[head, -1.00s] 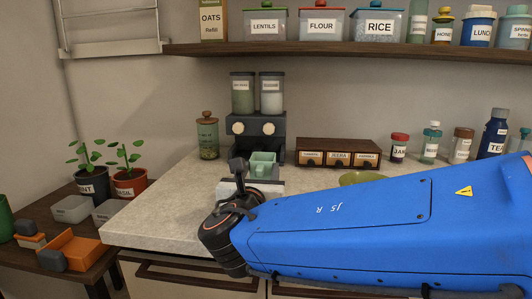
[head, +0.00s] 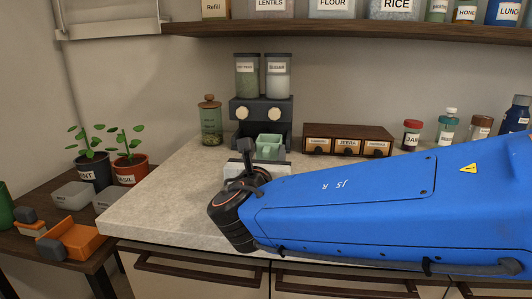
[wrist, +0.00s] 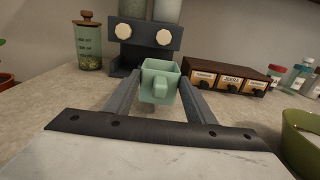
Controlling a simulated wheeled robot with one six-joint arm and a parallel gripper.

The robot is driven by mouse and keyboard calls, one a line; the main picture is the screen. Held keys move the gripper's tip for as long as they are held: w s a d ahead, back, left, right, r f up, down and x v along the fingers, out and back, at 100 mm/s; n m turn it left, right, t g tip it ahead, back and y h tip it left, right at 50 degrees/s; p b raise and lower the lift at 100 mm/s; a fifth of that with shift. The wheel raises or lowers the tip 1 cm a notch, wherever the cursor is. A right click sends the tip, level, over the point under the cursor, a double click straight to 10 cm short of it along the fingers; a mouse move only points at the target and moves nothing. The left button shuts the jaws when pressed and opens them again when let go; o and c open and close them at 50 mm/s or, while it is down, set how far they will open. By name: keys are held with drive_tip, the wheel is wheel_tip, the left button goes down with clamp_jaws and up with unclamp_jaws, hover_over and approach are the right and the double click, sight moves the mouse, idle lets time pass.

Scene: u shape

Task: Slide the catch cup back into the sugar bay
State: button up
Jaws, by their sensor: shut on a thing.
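The catch cup (head: 268,147) is a small pale green square cup, upright, with a tab on its near side (wrist: 159,92). My gripper (wrist: 160,92) is shut on the cup, with one dark finger on each side. The dark dispenser (head: 261,110) stands behind it with two knobs and two canisters. The sugar canister (head: 278,77) is the right one. The cup is at the front of the dispenser, roughly below the right knob (wrist: 164,37). The sugar bay is largely hidden behind the cup, and I cannot tell how far the cup is inside.
A lidded glass jar (head: 210,122) stands left of the dispenser. A wooden drawer box (head: 348,140) stands to the right, with several jars beyond. A green bowl (wrist: 302,140) is at the right in the wrist view. The counter's left part (head: 165,205) is clear.

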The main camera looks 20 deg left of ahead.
drive_tip(key=shift+w+a+f, duration=0.2)
drive_tip(key=shift+w+f, duration=0.1)
drive_tip(key=shift+w, duration=0.65)
drive_tip(key=shift+w+a+f, duration=0.25)
drive_tip(key=shift+w+f, duration=0.1)
drive_tip(key=shift+w, duration=0.65)
drive_tip(key=shift+w+a+f, duration=0.2)
drive_tip(key=shift+w+f, duration=0.1)
drive_tip(key=shift+w, duration=0.65)
drive_tip(key=shift+f+x, duration=0.2)
drive_tip(key=shift+x, duration=6.2)
drive_tip(key=o, duration=1.1)
drive_tip(key=v, duration=1.7)
drive_tip(key=shift+s, duration=0.2)
